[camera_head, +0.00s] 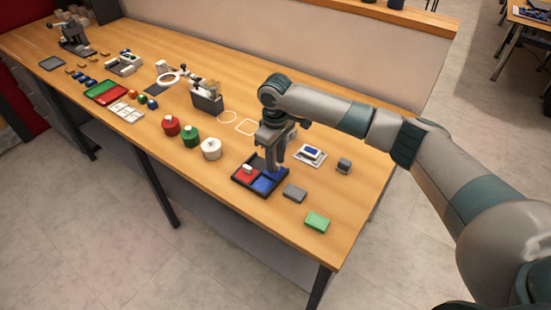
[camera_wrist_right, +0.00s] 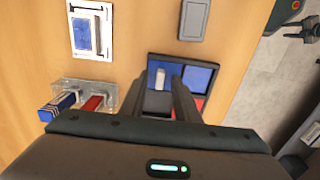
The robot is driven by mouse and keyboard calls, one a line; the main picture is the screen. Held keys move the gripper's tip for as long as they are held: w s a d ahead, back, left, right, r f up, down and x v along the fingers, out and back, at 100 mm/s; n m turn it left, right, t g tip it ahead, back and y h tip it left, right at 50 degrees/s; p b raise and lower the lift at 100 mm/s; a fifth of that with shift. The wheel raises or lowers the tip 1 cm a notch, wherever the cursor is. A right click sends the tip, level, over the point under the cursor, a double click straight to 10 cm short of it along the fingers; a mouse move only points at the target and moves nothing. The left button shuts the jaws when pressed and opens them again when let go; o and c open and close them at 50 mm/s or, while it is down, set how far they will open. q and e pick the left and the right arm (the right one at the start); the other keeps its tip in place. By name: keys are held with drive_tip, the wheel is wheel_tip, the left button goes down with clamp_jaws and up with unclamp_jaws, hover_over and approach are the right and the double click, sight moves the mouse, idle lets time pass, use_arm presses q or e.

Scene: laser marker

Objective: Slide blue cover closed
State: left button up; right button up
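A black tray (camera_head: 236,183) with red and blue panels sits near the table's front edge. The blue panel (camera_head: 265,185), which looks like the blue cover, is on its right half; blue also shows in the wrist view (camera_wrist_right: 197,78). The red panel (camera_head: 244,174) is on the left. My right gripper (camera_head: 276,168) points down over the blue side. In the wrist view its fingers (camera_wrist_right: 157,84) are apart, with a small white handle (camera_wrist_right: 159,76) between their tips; I cannot tell if they touch it. Part of the tray is hidden behind the fingers. My left gripper is not in view.
A grey block (camera_head: 294,193) and a green block (camera_head: 317,222) lie right of the tray. A white-framed device (camera_head: 310,154) and a dark block (camera_head: 344,165) stand behind. Red, green and white round containers (camera_head: 190,136) stand to the left.

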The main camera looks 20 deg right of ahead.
clamp_jaws()
drive_tip(key=shift+a, duration=0.1)
drive_tip(key=shift+s+a+r+p, duration=0.1)
drive_tip(key=shift+s+a+p, duration=0.1)
drive_tip(key=shift+p, duration=0.2)
drive_tip(key=s+a+p, duration=0.1)
drive_tip(key=a+p, duration=0.1)
drive_tip(key=s+a+p, duration=0.2)
drive_tip(key=shift+r, duration=0.1)
drive_tip(key=shift+s+a+f+p, duration=0.2)
drive_tip(key=shift+p, duration=0.15)
